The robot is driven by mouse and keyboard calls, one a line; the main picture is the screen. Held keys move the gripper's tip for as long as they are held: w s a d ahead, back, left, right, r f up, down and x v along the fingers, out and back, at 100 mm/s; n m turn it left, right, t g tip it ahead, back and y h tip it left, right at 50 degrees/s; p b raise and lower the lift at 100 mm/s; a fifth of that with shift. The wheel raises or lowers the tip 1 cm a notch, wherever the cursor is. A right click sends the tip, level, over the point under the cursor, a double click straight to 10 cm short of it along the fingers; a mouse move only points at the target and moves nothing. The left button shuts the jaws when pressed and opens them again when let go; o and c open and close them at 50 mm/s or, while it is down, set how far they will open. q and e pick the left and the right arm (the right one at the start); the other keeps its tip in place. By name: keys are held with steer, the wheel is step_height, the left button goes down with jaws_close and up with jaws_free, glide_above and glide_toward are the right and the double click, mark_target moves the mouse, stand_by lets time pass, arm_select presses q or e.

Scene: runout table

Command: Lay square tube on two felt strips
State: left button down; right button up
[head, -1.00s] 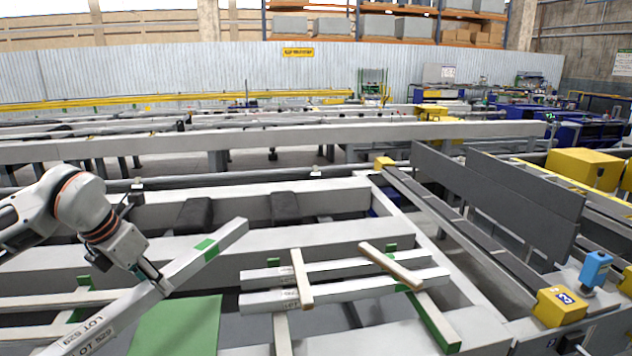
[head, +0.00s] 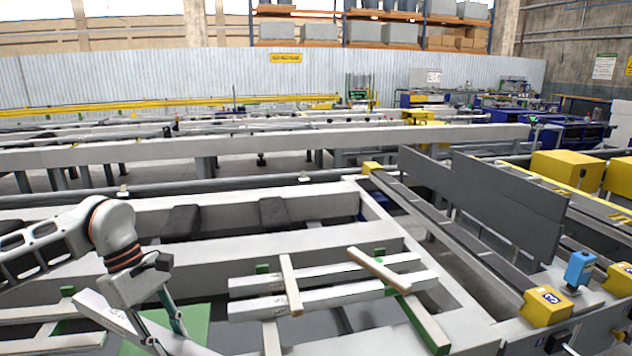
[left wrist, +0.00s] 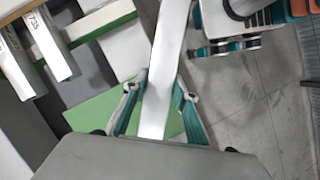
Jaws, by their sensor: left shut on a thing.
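My left gripper (head: 165,332) is shut on a light grey square tube (head: 103,310) with printed lettering. The tube slants down to the right in the head view. In the left wrist view the tube (left wrist: 172,40) runs between the two teal fingers (left wrist: 157,108). A green sheet (head: 195,322) lies behind and below it.
Two parallel tubes (head: 330,294) lie at centre with two wooden battens (head: 290,285) (head: 378,268) across them. Grey plates (head: 510,195) stand upright at right. Yellow boxes (head: 547,307) and a blue device (head: 579,268) sit at the right front.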

mark_target(174, 352)
arm_select(q)
steer(key=s+m, duration=0.1)
steer(key=m, duration=0.1)
steer(key=s+d+m+g+y, duration=0.1)
steer(key=m, duration=0.1)
steer(key=d+m+g, duration=0.1)
steer(key=m, duration=0.1)
steer(key=shift+s+f+m+y, duration=0.3)
steer(key=shift+s+f+m, duration=0.1)
steer(key=s+m+y, duration=0.1)
steer(key=m, duration=0.3)
steer(key=s+d+m+y, duration=0.1)
steer(key=m, duration=0.1)
steer(key=shift+s+f+m+g+y, duration=0.25)
steer(key=shift+s+m+g+y, duration=0.05)
steer(key=shift+s, duration=0.05)
steer(key=shift+w, duration=0.1)
